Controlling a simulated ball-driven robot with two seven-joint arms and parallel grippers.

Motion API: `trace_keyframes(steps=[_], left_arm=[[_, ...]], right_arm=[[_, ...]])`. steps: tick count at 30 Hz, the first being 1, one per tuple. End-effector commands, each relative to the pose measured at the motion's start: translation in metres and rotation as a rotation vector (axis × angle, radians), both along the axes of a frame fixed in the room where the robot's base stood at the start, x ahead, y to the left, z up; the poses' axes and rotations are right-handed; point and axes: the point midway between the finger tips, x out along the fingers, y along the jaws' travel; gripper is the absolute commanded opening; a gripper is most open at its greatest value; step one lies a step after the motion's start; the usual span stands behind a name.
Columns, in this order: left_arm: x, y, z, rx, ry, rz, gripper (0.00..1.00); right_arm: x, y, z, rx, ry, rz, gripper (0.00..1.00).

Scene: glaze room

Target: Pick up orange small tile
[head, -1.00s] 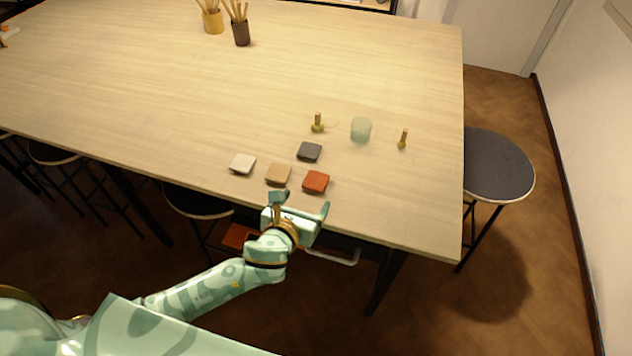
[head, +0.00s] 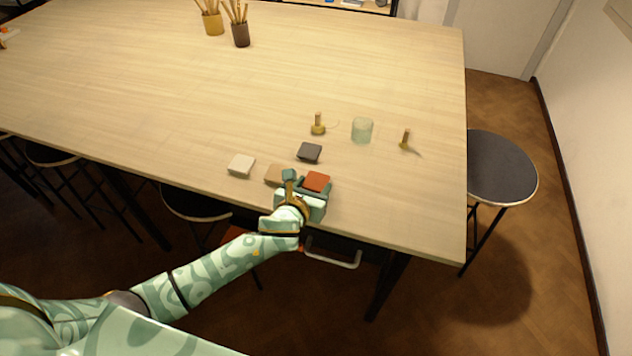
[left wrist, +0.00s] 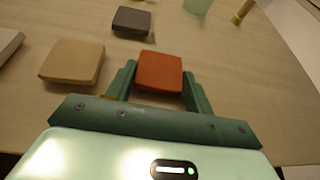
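The orange small tile (head: 317,181) lies near the front edge of the wooden table. It also shows in the left wrist view (left wrist: 159,71), between the two fingers of my left gripper (left wrist: 158,88). In the head view my left gripper (head: 308,183) is at the tile from the front edge side. Its fingers are spread, one on each side of the tile, with a small gap on the right; contact on the left is hard to tell. My right gripper is not in view.
A tan tile (head: 274,174) lies close left of the gripper, partly hidden by it. A white tile (head: 241,165) and a dark grey tile (head: 310,152) lie nearby. A glass cup (head: 362,130) and two small brass-and-wood pieces stand behind.

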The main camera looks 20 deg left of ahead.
Motion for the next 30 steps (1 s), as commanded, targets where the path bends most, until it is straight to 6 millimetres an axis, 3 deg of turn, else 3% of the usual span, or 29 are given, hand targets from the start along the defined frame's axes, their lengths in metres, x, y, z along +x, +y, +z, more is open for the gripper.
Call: trace_keyframes(steps=[11, 14, 19, 26, 30], left_arm=[[0.0, 0.0, 0.002, 0.0, 0.0, 0.0, 0.29], [0.0, 0.0, 0.01, 0.001, -0.002, 0.001, 0.29], [0.001, 0.001, 0.039, 0.001, -0.005, 0.0, 0.29], [-0.02, 0.046, 0.095, 0.005, -0.005, 0.0, 0.29], [-0.037, 0.08, 0.109, 0.005, 0.001, 0.0, 0.29]], right_arm=[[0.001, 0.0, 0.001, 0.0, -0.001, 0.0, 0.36], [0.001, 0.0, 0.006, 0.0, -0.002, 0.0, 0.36], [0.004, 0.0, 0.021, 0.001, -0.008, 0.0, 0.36], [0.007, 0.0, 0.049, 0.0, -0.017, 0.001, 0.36], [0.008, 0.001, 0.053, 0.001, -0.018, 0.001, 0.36]])
